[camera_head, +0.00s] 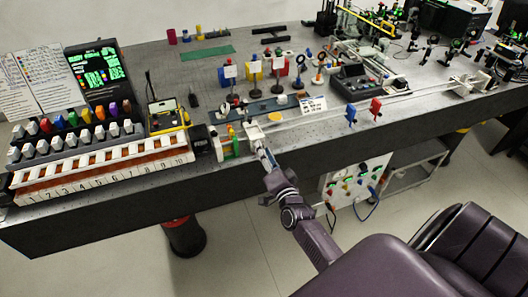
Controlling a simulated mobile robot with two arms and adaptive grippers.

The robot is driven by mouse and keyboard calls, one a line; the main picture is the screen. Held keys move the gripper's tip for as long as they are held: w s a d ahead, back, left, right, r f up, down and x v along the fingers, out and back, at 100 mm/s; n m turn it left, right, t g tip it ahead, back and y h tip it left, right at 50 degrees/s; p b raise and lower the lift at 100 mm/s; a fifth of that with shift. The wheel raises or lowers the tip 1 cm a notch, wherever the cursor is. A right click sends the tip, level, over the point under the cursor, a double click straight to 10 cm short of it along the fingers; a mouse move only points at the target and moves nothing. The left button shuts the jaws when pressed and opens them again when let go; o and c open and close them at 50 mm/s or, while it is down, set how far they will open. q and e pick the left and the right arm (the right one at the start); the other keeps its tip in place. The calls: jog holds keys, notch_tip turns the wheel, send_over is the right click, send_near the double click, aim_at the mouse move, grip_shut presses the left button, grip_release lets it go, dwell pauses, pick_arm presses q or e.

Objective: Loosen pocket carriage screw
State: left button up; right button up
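A pale carriage block (254,133) sits at the left end of a long clear rail (330,113) along the bench's front edge. Its screw is too small to make out. My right gripper (264,154) reaches up from the lower right, with its tip at the front of the carriage block. I cannot tell whether it touches the block or whether its fingers are open or shut. My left gripper is not in view.
Green, yellow and red parts (229,145) stand just left of the carriage block. Blue (351,114) and red (376,107) holders stand along the rail. A numbered white rack (100,172) fills the left front.

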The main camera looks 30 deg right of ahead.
jog(key=v, duration=1.2)
dwell(0.4)
jog(key=s+a+f+n+g+y+b, duration=0.1)
jog(key=s+a+f+n+g, duration=0.25)
jog(key=f, duration=0.75)
jog(key=s+a+f+n+g+y, duration=0.25)
jog(key=s+f, duration=0.25)
jog(key=f, duration=0.7)
jog(key=s+a+f+n+g+y+b, duration=0.15)
jog(key=s+a+f, duration=0.25)
jog(key=f, duration=0.7)
jog(key=s+f+n+g, duration=0.3)
jog(key=s+f, duration=0.3)
jog(key=s, duration=0.3)
jog(key=s+f+n+g+b, duration=0.1)
jog(key=s+f+n+g, duration=0.1)
jog(key=s+f, duration=0.3)
jog(key=s+a+f+n+g, duration=0.1)
jog(key=s+f+n+g, duration=0.2)
jog(key=s, duration=1.1)
notch_tip(320, 180, down, 4)
jog(key=shift+r+n+g+h, duration=0.2)
jog(key=shift+n+g+h, duration=0.15)
jog(key=shift+g, duration=0.1)
